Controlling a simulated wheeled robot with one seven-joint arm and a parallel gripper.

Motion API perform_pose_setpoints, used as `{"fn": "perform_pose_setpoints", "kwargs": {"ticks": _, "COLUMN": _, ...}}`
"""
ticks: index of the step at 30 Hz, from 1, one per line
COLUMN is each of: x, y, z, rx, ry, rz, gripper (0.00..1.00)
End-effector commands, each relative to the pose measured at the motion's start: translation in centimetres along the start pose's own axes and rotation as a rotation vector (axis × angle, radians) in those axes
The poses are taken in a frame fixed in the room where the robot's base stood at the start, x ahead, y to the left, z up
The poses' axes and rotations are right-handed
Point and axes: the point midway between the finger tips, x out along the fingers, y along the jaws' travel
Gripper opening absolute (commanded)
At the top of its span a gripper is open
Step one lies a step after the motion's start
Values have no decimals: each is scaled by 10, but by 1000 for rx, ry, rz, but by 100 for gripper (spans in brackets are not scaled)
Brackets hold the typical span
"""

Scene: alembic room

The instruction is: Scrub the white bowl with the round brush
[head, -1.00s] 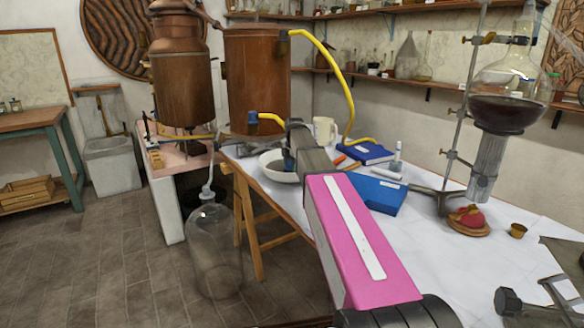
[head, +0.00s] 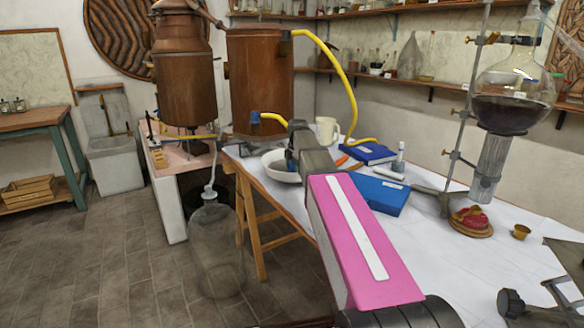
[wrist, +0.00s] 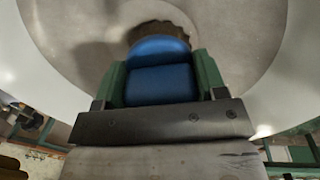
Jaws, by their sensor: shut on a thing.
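The white bowl (head: 273,168) sits on the far left part of the white-covered table, partly hidden behind my arm. In the wrist view its pale inside (wrist: 245,60) fills most of the picture. My gripper (head: 290,160) reaches down into the bowl. In the wrist view its green fingers are shut on the blue handle of the round brush (wrist: 158,75). A brownish ragged edge shows beyond the handle, against the bowl's inside. I cannot tell how firmly the brush touches the bowl.
A cream mug (head: 327,130) stands just behind the bowl. Blue books (head: 378,194) lie to its right. A copper vessel (head: 260,80) with a yellow hose (head: 340,75) rises behind. A glass flask on a stand (head: 512,95) is at the right.

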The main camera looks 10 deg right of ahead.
Motion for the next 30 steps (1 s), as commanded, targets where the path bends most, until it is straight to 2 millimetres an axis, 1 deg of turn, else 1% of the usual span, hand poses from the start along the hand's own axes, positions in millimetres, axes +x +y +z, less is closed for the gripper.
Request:
{"fn": "perform_pose_setpoints", "kwargs": {"ticks": 4, "x": 1, "y": 4, "z": 3, "rx": 0, "ry": -1, "rz": -1, "gripper": 37}}
{"fn": "perform_pose_setpoints", "kwargs": {"ticks": 11, "x": 1, "y": 18, "z": 10, "rx": 0, "ry": -1, "rz": -1, "gripper": 37}}
{"fn": "perform_pose_setpoints", "kwargs": {"ticks": 14, "x": 1, "y": 21, "z": 11, "rx": 0, "ry": 0, "rz": -1, "gripper": 37}}
{"fn": "perform_pose_setpoints", "kwargs": {"ticks": 19, "x": 1, "y": 19, "z": 5, "rx": 0, "ry": 0, "rz": -1, "gripper": 37}}
{"fn": "perform_pose_setpoints", "kwargs": {"ticks": 27, "x": 2, "y": 18, "z": -12, "rx": -1, "ry": -1, "rz": -1, "gripper": 37}}
{"fn": "perform_pose_setpoints", "kwargs": {"ticks": 30, "x": 2, "y": 17, "z": -12, "rx": 0, "ry": 0, "rz": -1, "gripper": 37}}
